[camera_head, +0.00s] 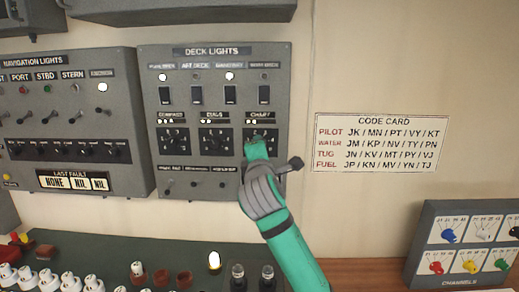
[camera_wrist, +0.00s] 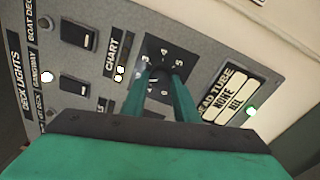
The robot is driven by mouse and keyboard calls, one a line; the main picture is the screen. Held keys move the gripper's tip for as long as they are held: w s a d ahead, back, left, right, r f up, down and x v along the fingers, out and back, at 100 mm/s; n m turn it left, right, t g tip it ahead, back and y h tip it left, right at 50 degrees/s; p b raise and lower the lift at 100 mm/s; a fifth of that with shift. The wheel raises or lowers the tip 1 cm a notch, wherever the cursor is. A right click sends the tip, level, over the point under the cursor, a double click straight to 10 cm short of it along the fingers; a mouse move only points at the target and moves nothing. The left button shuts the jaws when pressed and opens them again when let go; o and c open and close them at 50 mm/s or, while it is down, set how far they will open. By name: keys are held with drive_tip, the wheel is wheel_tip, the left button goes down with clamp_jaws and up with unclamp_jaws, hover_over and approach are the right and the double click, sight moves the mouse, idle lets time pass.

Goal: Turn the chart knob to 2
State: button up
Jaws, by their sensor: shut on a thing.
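The chart knob sits in the black numbered dial (camera_head: 272,134) at the right end of the dial row on the grey DECK LIGHTS panel (camera_head: 215,60). In the wrist view the dial (camera_wrist: 160,48) shows a 4 and a 5 beside the CHART label (camera_wrist: 112,52). My green-fingered gripper (camera_head: 256,150) is at this dial in the head view and covers its lower part. In the wrist view my gripper (camera_wrist: 160,78) has its two fingers on either side of the knob, shut on it. The knob's pointer is mostly hidden, so I cannot tell its setting.
Two similar dials (camera_head: 215,140) are left of the chart one, with switches above and small toggles below. The NAVIGATION LIGHTS panel (camera_head: 70,120) is further left. A code card (camera_head: 380,142) hangs on the wall to the right. A CHANNELS box (camera_head: 465,245) stands at lower right.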

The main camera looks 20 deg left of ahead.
drive_tip(key=shift+f, duration=0.15)
drive_tip(key=o, duration=1.1)
drive_tip(key=shift+c, duration=0.2)
drive_tip(key=shift+d, duration=0.1)
drive_tip(key=v, duration=1)
drive_tip(key=shift+s, duration=0.35)
drive_tip(key=shift+d, duration=0.1)
